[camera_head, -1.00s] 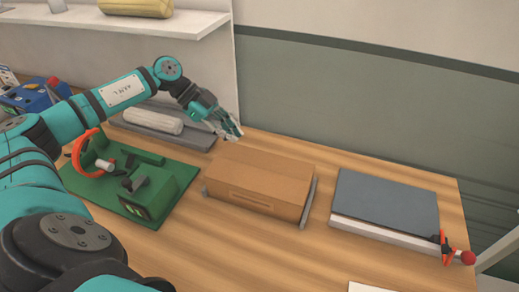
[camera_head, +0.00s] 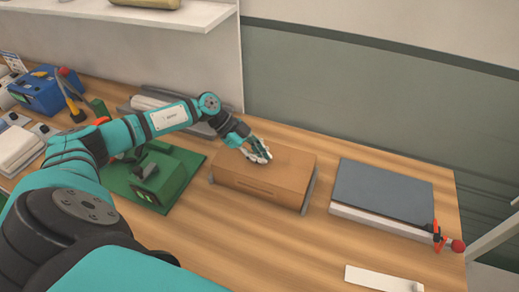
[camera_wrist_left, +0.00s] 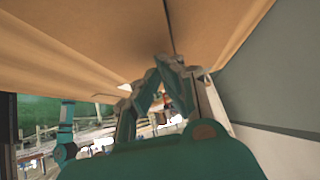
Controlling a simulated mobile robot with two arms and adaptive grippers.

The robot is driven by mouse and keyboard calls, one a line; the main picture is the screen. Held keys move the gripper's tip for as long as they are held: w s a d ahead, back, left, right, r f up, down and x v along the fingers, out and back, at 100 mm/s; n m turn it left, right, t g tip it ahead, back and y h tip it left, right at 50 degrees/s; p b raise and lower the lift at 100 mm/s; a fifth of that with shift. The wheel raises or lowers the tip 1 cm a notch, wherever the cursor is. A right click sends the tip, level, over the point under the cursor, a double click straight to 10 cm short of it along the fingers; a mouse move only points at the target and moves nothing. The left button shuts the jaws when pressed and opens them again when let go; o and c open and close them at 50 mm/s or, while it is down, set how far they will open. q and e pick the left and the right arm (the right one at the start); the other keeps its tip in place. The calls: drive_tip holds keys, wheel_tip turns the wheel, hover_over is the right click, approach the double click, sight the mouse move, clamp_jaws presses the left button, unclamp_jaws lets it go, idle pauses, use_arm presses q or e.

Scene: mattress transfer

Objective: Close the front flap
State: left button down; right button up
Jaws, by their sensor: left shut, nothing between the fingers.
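A brown cardboard box (camera_head: 262,182) sits on the wooden table in the middle of the head view. Its top looks roughly flat, and its front face has a long slot-like mark. I cannot tell from here how the front flap lies. My left gripper (camera_head: 258,156) is shut and empty at the back left of the box's top, hiding part of it. In the left wrist view, brown cardboard panels (camera_wrist_left: 90,40) with a dark seam between them fill the upper part. The fingertips (camera_wrist_left: 170,66) are close to that seam; contact is unclear. My right gripper is not in view.
A grey-topped flat stack (camera_head: 383,190) lies right of the box, with a red-and-black clamp (camera_head: 440,238) at its corner. A green fixture (camera_head: 160,178) stands left. A blue toolbox (camera_head: 45,92) is far left. A white strip (camera_head: 383,278) lies in front. A wall rises behind.

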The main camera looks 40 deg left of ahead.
use_arm(q)
drive_tip(key=shift+w+f, duration=0.2)
drive_tip(key=shift+f, duration=0.65)
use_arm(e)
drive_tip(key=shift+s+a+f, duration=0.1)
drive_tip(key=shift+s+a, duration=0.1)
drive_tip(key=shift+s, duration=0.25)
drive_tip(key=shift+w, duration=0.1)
use_arm(q)
drive_tip(key=shift+s, duration=0.1)
